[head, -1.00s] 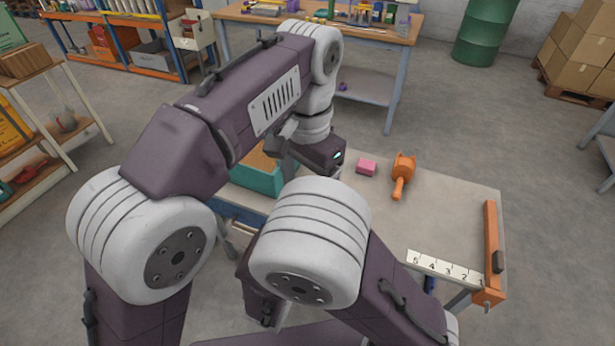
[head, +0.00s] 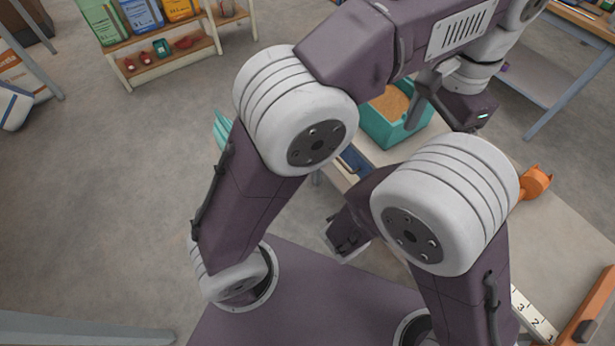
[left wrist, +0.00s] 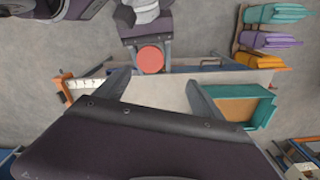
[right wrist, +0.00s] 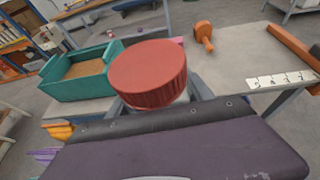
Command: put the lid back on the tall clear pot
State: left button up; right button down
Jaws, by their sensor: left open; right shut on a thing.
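A red ribbed round lid (right wrist: 148,72) sits between the fingers of my right gripper (right wrist: 155,88) in the right wrist view. The gripper is shut on it. The lid's flat top also shows in the left wrist view (left wrist: 151,60). A pale strip shows under its rim; I cannot tell what that is. My left gripper (left wrist: 156,82) is open and empty, its fingers apart, with the lid showing beyond them. In the head view my left gripper (head: 424,100) is beside a teal bin. I cannot make out the tall clear pot in any view.
The teal bin (right wrist: 75,90) of tan grain stands on the grey worktable (right wrist: 237,62). An orange scoop (right wrist: 204,35), a pink block (right wrist: 178,40) and a numbered white strip (right wrist: 280,79) are also there. The table's middle looks clear. A stocked shelf (head: 165,50) stands farther back.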

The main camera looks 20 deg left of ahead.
pick_arm(q)
jog(key=w+a+f+n, duration=0.3)
jog(key=a+f+n, duration=0.2)
jog(key=a+f, duration=0.8)
pick_arm(e)
jog(key=shift+w, duration=0.15)
pick_arm(q)
jog(key=s+a+f+n+t, duration=0.1)
jog(key=s+a+f+n, duration=0.4)
jog(key=s+a+f, duration=0.4)
jog(key=shift+s+a+f, duration=0.25)
jog(key=shift+a+f, duration=0.25)
jog(key=shift+a, duration=0.2)
